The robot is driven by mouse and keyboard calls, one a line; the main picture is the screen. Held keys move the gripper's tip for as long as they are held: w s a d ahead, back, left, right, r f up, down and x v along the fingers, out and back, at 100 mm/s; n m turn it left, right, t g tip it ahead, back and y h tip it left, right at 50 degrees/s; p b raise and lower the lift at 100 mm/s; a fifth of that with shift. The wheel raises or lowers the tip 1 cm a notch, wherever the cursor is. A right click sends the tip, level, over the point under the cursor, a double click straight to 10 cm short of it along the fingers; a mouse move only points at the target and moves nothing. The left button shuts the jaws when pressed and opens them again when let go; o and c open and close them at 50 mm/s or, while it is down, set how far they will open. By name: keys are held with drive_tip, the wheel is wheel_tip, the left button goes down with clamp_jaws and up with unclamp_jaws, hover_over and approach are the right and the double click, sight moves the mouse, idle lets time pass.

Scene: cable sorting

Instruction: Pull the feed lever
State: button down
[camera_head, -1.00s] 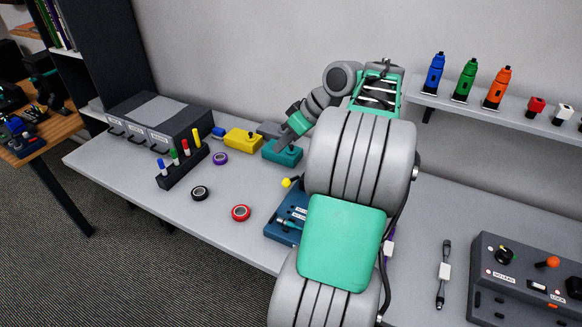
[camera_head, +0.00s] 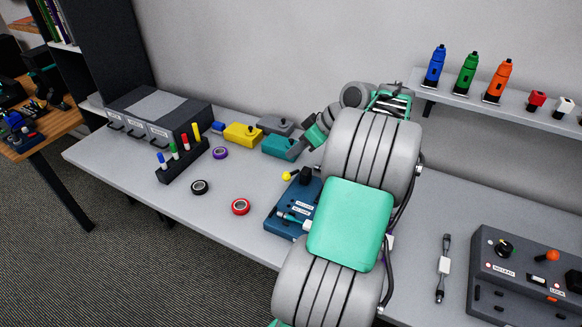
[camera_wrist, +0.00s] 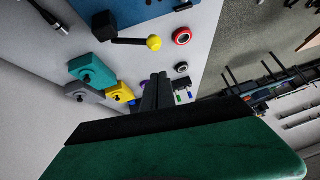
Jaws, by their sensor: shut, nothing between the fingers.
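The feed lever is a dark rod with a yellow ball knob (camera_head: 286,176) on its end. It sticks out to the left from a black block (camera_head: 305,175) on a blue device (camera_head: 283,214), which my arm partly covers. In the wrist view the yellow knob (camera_wrist: 154,43), rod and black block (camera_wrist: 103,25) show clearly, above the fingertips in the picture. My gripper (camera_wrist: 157,76) is shut and empty, apart from the lever. In the head view my gripper (camera_head: 298,149) is above and behind the knob, near the teal box, partly hidden by my arm.
Teal (camera_head: 280,146), yellow (camera_head: 242,135) and grey (camera_head: 274,124) boxes stand behind the device. Tape rolls in red (camera_head: 240,207), black (camera_head: 199,187) and purple (camera_head: 220,153) lie left of it. A marker rack (camera_head: 183,161) stands further left. A control box (camera_head: 520,285) is at right.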

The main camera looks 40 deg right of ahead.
hover_over(292, 174)
drive_tip(key=s+a, duration=0.1)
drive_tip(key=a, duration=0.1)
drive_tip(key=f, duration=0.4)
drive_tip(key=shift+s+f, duration=0.15)
drive_tip(key=shift+s, duration=0.05)
drive_tip(key=shift+s+f, duration=0.1)
drive_tip(key=shift+f, duration=0.5)
drive_tip(key=shift+f, duration=0.1)
